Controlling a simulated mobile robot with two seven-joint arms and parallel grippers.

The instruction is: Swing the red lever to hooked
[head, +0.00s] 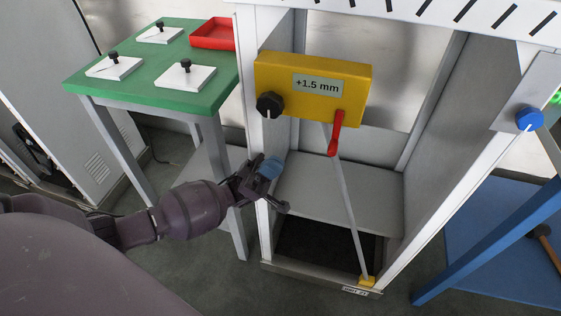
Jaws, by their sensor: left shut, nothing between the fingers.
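The red lever (336,134) is mounted at the lower right of a yellow box (280,72) labelled "+1.5 mm". It hangs down and leans slightly left. A thin grey rod (347,205) runs from below the box, behind the lever, to a small yellow block (367,282) at the frame's foot. My left gripper (277,186) is in front of the frame's left post, below and left of the lever and apart from it. It is shut and empty. A blue part shows at the gripper. My right gripper is out of view.
A black knob (269,104) sticks out at the box's lower left. A green table (135,75) with white knobbed plates and a red tray (213,34) stands left. A blue knob (529,119) is on the right post. The space in front of the lever looks clear.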

